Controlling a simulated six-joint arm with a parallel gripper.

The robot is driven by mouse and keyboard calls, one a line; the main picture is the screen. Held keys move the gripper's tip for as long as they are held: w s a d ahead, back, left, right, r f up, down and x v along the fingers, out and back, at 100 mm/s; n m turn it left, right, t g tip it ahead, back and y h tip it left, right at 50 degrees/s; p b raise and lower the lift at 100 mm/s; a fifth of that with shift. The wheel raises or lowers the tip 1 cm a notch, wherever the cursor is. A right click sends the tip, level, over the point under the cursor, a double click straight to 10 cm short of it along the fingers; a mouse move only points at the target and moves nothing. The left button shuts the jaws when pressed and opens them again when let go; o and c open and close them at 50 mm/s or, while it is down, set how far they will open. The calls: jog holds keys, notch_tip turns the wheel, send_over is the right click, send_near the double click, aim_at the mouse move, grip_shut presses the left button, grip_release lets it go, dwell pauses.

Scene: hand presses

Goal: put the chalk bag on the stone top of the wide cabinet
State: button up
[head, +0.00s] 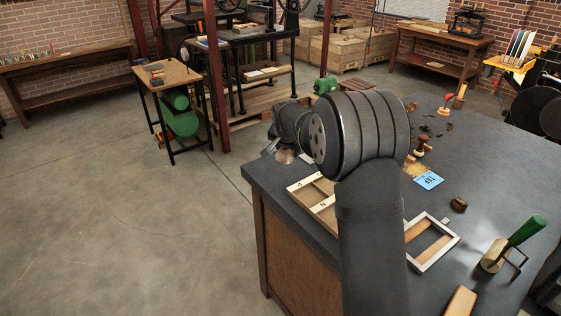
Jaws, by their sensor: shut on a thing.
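The wide cabinet (290,252) has a wooden front and a dark grey stone top (495,185) filling the right side of the head view. My gripper (284,150) is partly hidden by my own arm and hangs near the far left corner of the stone top. A small tan, rounded thing shows at its end, which looks like the chalk bag (285,157); my gripper is shut on it. Most of the bag is hidden. I cannot tell whether it touches the stone or is held above it.
On the stone top are a lettered wooden tray (303,196), an open frame (441,240), a green-handled tool (524,232), a blue card (428,180) and several small brown pieces. Bare stone lies right of the card. A small table (168,75) stands on the floor behind.

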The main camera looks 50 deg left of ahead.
aim_at(278, 160)
jog(key=s+a+f, duration=0.1)
jog(key=a+f, duration=0.1)
jog(key=shift+s+a, duration=0.4)
jog(key=shift+f, duration=1.95)
jog(key=o, duration=1)
jog(key=shift+f, duration=0.15)
jog(key=shift+s+r, duration=0.1)
jog(key=shift+r, duration=0.25)
jog(key=v, duration=1.1)
jog(key=shift+d+r, duration=0.2)
